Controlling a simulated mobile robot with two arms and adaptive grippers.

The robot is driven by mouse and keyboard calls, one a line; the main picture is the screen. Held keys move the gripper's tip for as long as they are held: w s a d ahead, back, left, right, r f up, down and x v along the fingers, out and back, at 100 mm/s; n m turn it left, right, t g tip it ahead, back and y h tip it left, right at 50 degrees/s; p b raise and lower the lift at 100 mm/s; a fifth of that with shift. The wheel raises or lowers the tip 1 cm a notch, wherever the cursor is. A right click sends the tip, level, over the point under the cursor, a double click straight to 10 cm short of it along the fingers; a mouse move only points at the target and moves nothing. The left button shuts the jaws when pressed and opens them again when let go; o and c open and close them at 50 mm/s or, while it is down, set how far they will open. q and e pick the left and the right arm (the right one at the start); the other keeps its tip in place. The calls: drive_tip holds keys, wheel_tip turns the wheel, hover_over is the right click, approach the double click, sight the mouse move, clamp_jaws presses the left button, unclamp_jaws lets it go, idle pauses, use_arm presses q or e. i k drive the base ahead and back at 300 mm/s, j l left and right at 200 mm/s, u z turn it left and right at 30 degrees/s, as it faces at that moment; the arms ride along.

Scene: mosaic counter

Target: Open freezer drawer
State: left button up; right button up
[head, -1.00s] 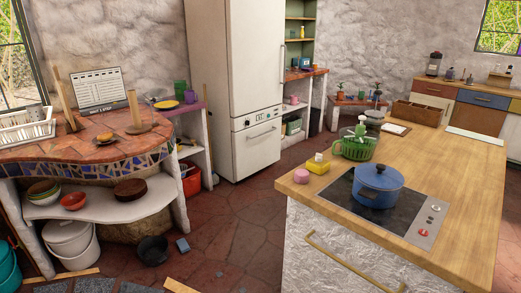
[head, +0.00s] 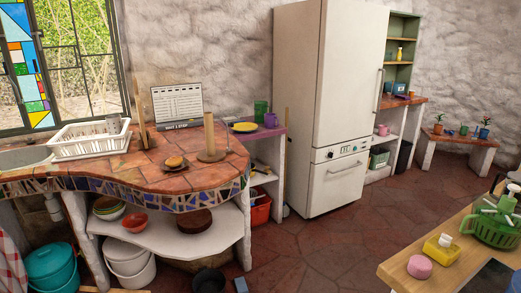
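A tall cream fridge-freezer (head: 330,100) stands against the back wall, right of centre in the head view. Its lower freezer drawer (head: 336,184) has a horizontal handle (head: 345,166) and a small control panel with a dial above it. The drawer front looks flush with the body, so it appears shut. The tall upper door also looks shut, with a vertical handle on its right edge. Neither of my grippers is in the picture.
A mosaic counter (head: 190,200) with a dish rack (head: 90,138) stands at left. A wooden island (head: 400,266) with a green basket (head: 492,228) fills the lower right. Red tiled floor (head: 300,250) lies open between them, up to the fridge. A red bucket (head: 260,208) sits left of it.

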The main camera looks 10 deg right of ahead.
sight(335, 183)
drive_tip(key=i+z, duration=0.15)
drive_tip(key=i, duration=1.85)
drive_tip(key=i+l+z, duration=0.2)
drive_tip(key=i+l, duration=1.7)
